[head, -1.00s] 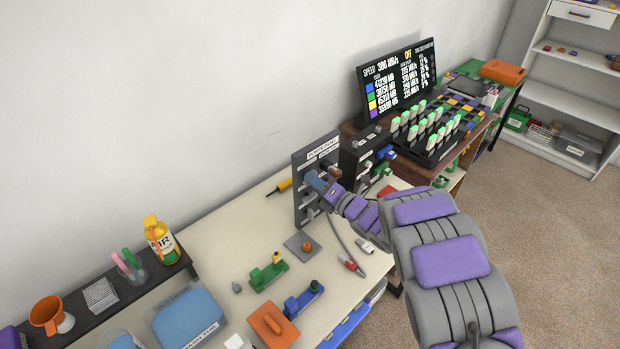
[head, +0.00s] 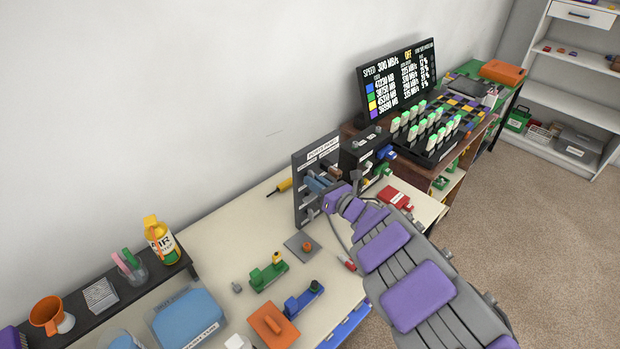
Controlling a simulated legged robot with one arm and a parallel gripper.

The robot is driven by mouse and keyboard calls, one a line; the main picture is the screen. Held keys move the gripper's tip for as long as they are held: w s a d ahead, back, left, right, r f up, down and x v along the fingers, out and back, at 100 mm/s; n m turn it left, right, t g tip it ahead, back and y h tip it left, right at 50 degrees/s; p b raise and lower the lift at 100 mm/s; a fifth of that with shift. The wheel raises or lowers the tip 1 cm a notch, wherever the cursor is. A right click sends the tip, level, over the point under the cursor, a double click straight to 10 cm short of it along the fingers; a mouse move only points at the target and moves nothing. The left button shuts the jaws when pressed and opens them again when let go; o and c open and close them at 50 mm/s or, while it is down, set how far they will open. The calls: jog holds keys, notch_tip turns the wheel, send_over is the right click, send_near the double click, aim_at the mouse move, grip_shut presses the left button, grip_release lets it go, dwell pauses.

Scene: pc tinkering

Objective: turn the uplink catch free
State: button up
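A dark grey upright panel (head: 303,213) with a white label strip across its top stands on the workbench against the wall. Several small fittings show on its face. Which fitting is the uplink catch I cannot tell. Whether the fingers touch or hold anything is too small to tell.
A black box (head: 362,152) with coloured plugs stands right of the panel. A red block (head: 396,198) lies near the bench's right edge. A green piece (head: 267,275), a blue piece (head: 303,298) and an orange-topped block (head: 273,325) lie in front.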

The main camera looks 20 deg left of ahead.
jog(key=o, duration=0.3)
jog(key=shift+a+f, duration=0.1)
jog(key=shift+a, duration=0.05)
jog(key=v, duration=0.6)
dwell(0.4)
